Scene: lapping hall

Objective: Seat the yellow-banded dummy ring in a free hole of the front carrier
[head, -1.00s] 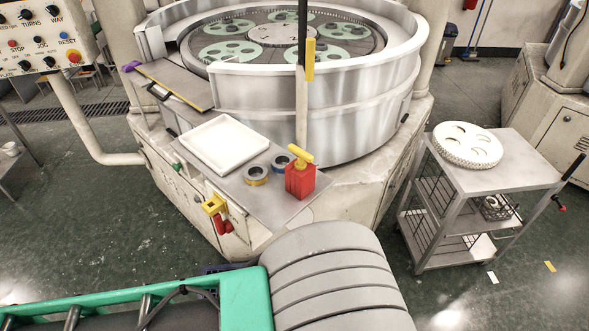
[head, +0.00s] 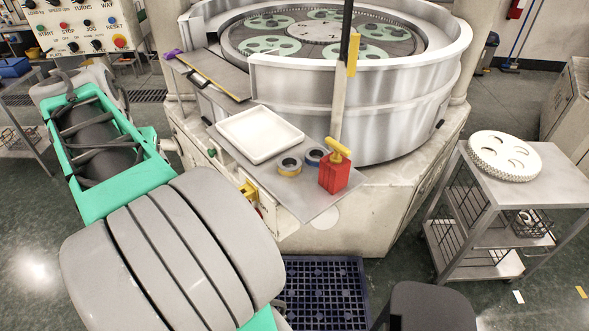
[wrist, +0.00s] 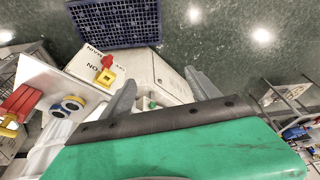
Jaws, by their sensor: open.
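The yellow-banded ring (head: 289,166) lies flat on the grey shelf (head: 312,203) at the front of the round machine, next to a blue-banded ring (head: 314,157). Both rings also show at the left of the wrist view, close together. The green carriers sit inside the machine's ring wall; the left near one (head: 272,46) and right near one (head: 361,49) have several holes. Which holes are free is too small to tell. My gripper (wrist: 160,78) is open and empty in the wrist view, away from the rings. It cannot be made out in the head view.
A post (head: 342,85) rises before the wall. A blue crate (head: 326,285) is on the floor; a trolley (head: 520,183) stands right.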

